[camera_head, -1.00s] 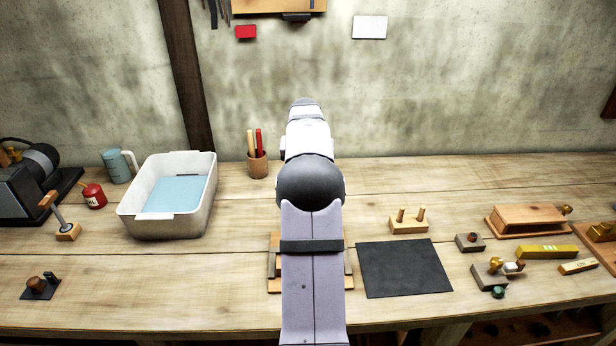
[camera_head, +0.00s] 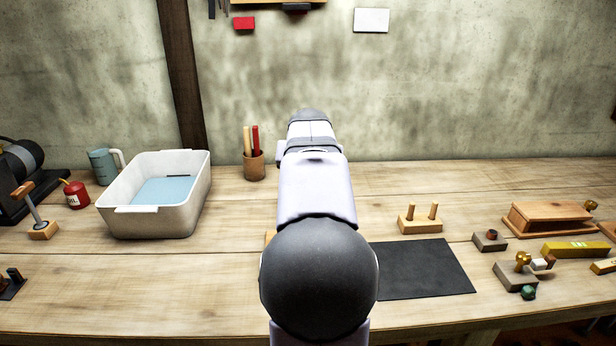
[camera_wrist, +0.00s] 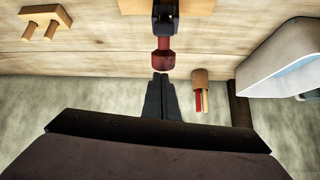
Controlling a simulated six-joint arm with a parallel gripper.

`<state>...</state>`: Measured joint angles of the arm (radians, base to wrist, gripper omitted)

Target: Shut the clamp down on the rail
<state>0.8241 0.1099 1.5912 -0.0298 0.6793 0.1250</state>
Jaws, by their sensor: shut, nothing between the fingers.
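The clamp (camera_wrist: 165,18) shows at the top of the wrist view as a dark body with a dark red handle (camera_wrist: 163,53). It is by a wooden base (camera_wrist: 200,6), cut off by the picture edge. My gripper (camera_wrist: 160,76) is shut and empty. Its fingertips are close to the free end of the red handle; I cannot tell whether they touch it. I cannot make out the rail. In the head view my arm hides the clamp and my gripper, and only a sliver of wood shows beside it.
A black mat (camera_head: 425,268) and a two-peg block (camera_head: 420,220) lie right of my arm. A pot of tools (camera_head: 254,166) and a white tub (camera_head: 195,204) stand to the left. Small blocks (camera_head: 515,277) sit further right. The front left bench is mostly clear.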

